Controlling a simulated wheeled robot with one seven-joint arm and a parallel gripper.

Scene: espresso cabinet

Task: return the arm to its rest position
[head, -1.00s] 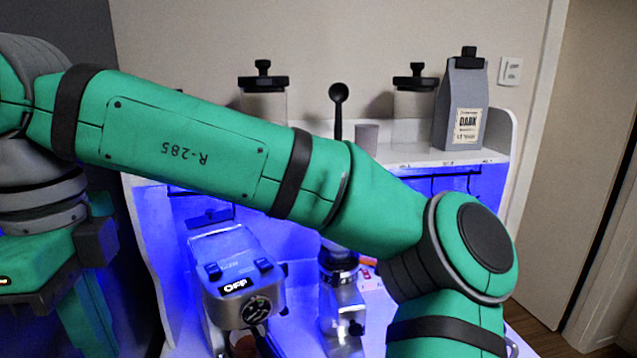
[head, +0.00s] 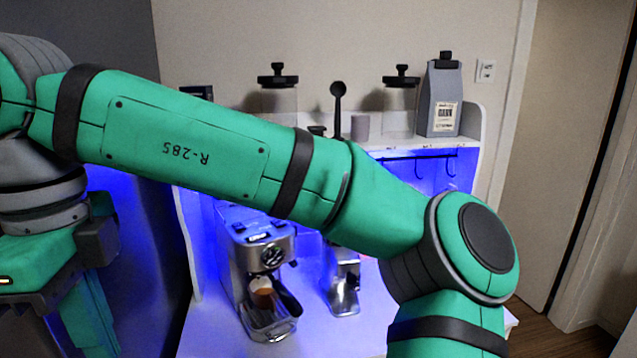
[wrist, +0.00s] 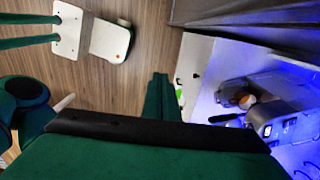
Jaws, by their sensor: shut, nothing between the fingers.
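My arm (head: 205,150) crosses the head view from the left and bends down at a dark-capped elbow joint at the right. My gripper is outside the head view. In the wrist view, my gripper (wrist: 162,98) shows as two green fingers close together, shut and empty, past a black-edged green part of my arm. The fingers appear over the wood floor beside the white cabinet's edge, apart from the objects on it.
The espresso machine (head: 262,255) stands on the white cabinet counter, with a grinder (head: 342,280) to its right. A shelf above holds jars (head: 400,105) and a grey coffee bag (head: 440,98). Wood floor (wrist: 135,75) lies open beside the cabinet.

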